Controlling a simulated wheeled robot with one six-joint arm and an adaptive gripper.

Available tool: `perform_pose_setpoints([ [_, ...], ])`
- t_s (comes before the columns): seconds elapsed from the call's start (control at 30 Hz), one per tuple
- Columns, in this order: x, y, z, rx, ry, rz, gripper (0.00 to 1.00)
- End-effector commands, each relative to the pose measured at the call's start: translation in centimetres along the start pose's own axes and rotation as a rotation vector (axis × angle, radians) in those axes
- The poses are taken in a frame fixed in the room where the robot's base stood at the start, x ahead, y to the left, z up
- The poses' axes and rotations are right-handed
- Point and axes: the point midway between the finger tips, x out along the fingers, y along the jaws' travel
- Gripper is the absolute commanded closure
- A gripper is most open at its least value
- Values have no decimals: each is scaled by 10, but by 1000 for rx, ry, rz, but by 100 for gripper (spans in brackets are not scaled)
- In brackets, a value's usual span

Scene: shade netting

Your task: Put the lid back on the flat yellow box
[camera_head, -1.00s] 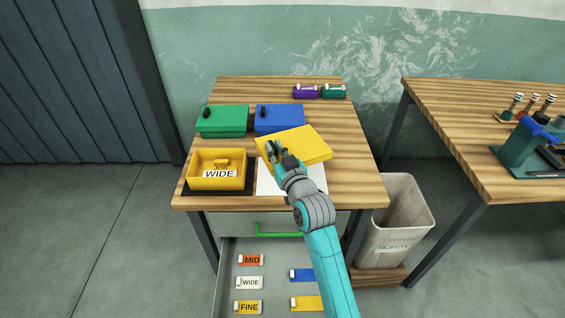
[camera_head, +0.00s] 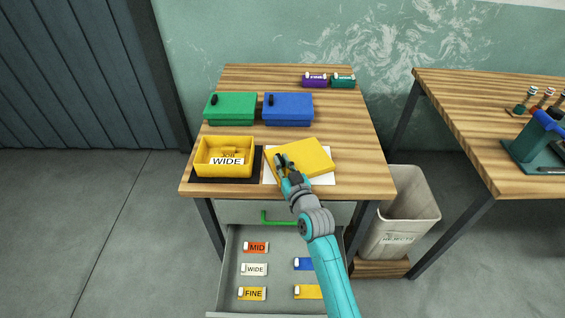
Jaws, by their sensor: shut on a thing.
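The open flat yellow box (camera_head: 223,171) stands on a black mat (camera_head: 256,163) at the front left of the table. A tag reading WIDE and a small yellow piece lie inside it. The yellow lid (camera_head: 308,155) is to the right of the box, slightly tilted, over a white sheet (camera_head: 327,181). My gripper (camera_head: 282,166) is shut on the lid at its left front part. The fingertips are small here, and what they grip is partly hidden. I cannot tell whether the lid touches the sheet.
A green box (camera_head: 232,110) and a blue box (camera_head: 288,110) stand closed behind. Purple (camera_head: 315,80) and teal (camera_head: 343,80) items lie at the back. An open drawer (camera_head: 233,300) holds labelled tags below the table. A rejects bin (camera_head: 405,220) stands to the right.

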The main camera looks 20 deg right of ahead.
Motion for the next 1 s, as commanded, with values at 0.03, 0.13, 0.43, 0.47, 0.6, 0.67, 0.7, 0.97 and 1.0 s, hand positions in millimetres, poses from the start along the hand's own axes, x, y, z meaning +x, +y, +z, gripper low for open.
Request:
perform_pose_setpoints([
  [0.03, 0, 0, 0, 0, 1, 0, 100],
  [0.13, 0, 0, 0, 0, 0, 0, 100],
  [0.43, 0, 0, 2, 0, 0, 0, 59],
  [0.47, 0, 0, 2, 0, 0, 0, 59],
  [0.6, 0, 0, 1, 0, 0, 0, 59],
  [0.67, 0, 0, -1, 0, 1, 0, 59],
  [0.7, -2, 0, -1, 0, 0, 0, 59],
  [0.97, -40, 0, 1, 1, -3, 0, 59],
  [1.0, -47, 0, 1, 1, -2, 0, 59],
])
